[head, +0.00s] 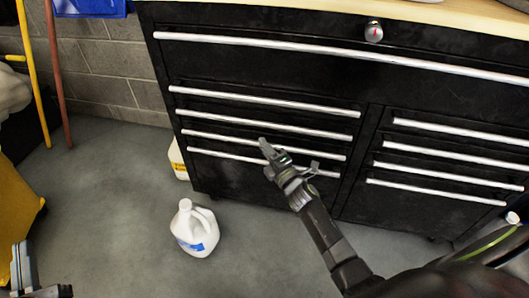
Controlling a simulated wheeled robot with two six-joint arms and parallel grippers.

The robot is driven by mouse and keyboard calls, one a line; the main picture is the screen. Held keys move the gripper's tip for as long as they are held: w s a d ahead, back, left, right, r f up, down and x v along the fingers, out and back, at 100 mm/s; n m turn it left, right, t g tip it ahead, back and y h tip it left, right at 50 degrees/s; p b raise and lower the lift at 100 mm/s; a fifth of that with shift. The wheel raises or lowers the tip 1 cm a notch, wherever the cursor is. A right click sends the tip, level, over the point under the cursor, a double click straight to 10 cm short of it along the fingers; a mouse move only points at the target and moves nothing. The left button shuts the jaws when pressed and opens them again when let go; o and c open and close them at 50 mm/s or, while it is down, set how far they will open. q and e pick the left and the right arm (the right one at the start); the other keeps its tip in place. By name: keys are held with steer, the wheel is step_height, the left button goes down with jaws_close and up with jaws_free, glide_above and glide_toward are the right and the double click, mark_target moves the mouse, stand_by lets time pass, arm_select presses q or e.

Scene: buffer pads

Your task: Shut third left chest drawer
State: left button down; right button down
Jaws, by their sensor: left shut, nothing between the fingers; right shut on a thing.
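A black tool chest (255,60) with long silver handles fills the upper right of the head view. Its left column has several drawers. The third left drawer's handle (215,138) is third from the top of that column, and the drawer looks nearly flush; any small gap is hard to tell. My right gripper (279,152) is at this handle, shut on it, and hides part of it and of the handle below. My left gripper (20,250) is shut and empty at the lower left edge, far from the chest.
A white jug (195,229) with a blue label stands on the grey floor in front of the chest. Another jug (178,160) is by the chest's left side, partly hidden. A yellow object (18,200) is at the left edge. Floor between is clear.

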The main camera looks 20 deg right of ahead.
steer(key=shift+w+d+r, duration=0.1)
steer(key=c, duration=1.7)
jaws_free()
steer(key=o, duration=0.3)
steer(key=shift+w+d, duration=0.1)
steer(key=shift+w, duration=0.05)
